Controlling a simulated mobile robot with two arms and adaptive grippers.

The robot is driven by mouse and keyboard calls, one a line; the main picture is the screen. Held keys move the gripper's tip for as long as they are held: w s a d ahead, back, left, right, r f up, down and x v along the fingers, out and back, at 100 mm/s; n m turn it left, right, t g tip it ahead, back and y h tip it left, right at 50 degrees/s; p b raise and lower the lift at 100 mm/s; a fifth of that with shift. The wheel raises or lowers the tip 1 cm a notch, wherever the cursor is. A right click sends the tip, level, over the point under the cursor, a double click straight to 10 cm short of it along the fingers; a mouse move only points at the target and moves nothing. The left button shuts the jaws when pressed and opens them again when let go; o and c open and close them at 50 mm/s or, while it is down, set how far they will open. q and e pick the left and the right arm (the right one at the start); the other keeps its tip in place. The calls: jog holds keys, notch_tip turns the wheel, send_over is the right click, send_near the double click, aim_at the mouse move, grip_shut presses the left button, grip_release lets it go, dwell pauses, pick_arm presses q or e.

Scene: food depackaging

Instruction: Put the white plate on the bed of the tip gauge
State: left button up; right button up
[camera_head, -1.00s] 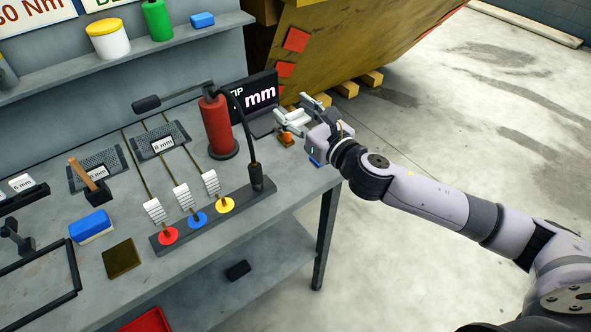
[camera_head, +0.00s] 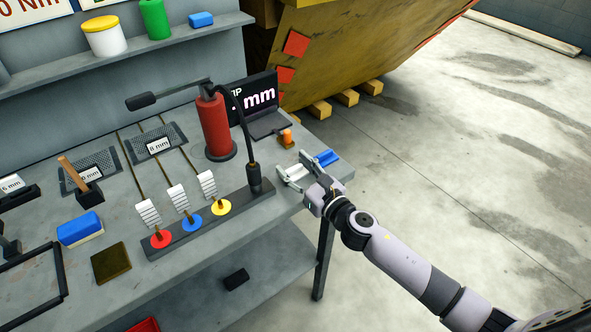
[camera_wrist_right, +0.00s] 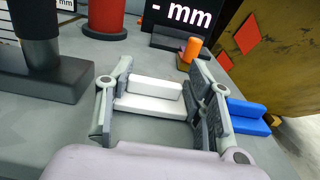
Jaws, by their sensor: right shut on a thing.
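The white plate (camera_wrist_right: 154,88), a stepped white block, sits between the fingers of my right gripper (camera_wrist_right: 158,105) in the right wrist view. In the head view, my right gripper (camera_head: 302,170) is at the table's right front edge, shut on the white plate (camera_head: 293,173). The tip gauge (camera_head: 253,97) is a black unit with a screen reading "mm"; its dark bed (camera_head: 269,126) lies in front of the screen, bare, behind my gripper. The bed also shows at the top of the wrist view (camera_wrist_right: 172,43). My left gripper is out of view.
A blue stepped block (camera_head: 327,158) lies right of my right gripper. An orange piece on a small stand (camera_head: 286,137) is beside the gauge bed. A red cylinder (camera_head: 214,125) and a black post (camera_head: 254,180) with a curved cable stand to the left.

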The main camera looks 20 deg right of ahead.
jog(key=shift+f, duration=0.2)
jog(key=o, duration=1.2)
jog(key=shift+o, duration=0.2)
jog(key=b+v, duration=0.6)
jog(key=v, duration=1.1)
jog(key=shift+s, duration=0.2)
jog(key=shift+r, duration=0.1)
